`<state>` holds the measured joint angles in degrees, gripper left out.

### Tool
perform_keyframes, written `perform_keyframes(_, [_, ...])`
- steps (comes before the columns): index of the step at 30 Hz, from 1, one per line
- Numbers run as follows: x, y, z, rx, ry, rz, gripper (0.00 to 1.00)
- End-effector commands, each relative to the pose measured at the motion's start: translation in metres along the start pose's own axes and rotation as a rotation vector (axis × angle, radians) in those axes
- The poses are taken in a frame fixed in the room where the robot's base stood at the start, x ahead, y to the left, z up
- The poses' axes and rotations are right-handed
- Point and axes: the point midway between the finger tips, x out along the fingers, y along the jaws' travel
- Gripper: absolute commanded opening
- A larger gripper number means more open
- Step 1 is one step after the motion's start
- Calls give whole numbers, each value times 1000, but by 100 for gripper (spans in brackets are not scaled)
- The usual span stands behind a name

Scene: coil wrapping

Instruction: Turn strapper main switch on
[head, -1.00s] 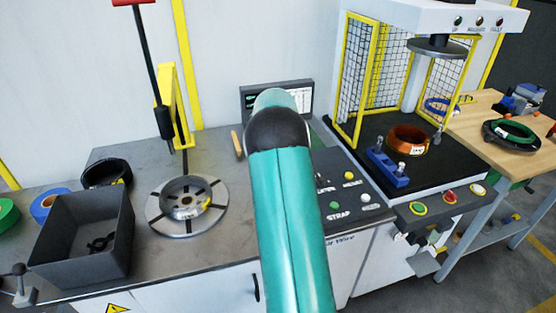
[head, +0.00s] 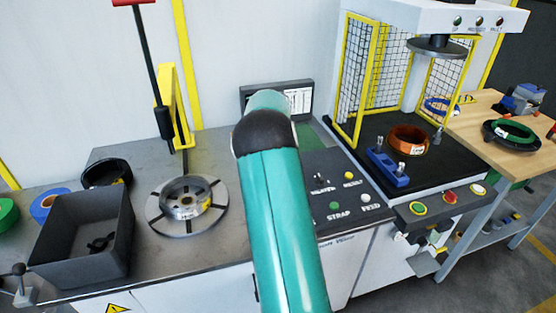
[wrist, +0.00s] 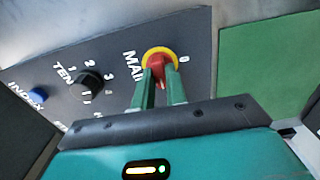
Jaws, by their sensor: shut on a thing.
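The main switch (wrist: 157,59) is a red knob on a yellow round plate, with "MAI" and "0" lettered beside it on the dark panel (wrist: 203,50) in the wrist view. My gripper (wrist: 158,78) has its two green fingers shut on the red knob, one on each side. The fingers hide the lower part of the switch and some lettering. In the head view my arm covers the gripper and the switch.
In the wrist view a black tension knob (wrist: 88,84) and a blue index button (wrist: 38,94) sit left of the switch. In the head view a green strap button (head: 334,205), a white feed button (head: 366,198) and a screen (head: 304,99) flank my arm.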

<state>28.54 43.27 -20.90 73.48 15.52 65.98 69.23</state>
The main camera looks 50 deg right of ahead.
Motion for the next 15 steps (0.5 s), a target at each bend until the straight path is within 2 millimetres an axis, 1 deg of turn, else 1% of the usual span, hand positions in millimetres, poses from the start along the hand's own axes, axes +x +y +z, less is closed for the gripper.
perform_keyframes(6, [1,0,0,1,-1,1,0])
perform_keyframes(7, [1,0,0,1,-1,1,18])
perform_keyframes(9, [1,0,0,1,-1,1,31])
perform_keyframes(10, [1,0,0,1,-1,1,35])
perform_keyframes(15, [0,0,0,0,-1,0,35])
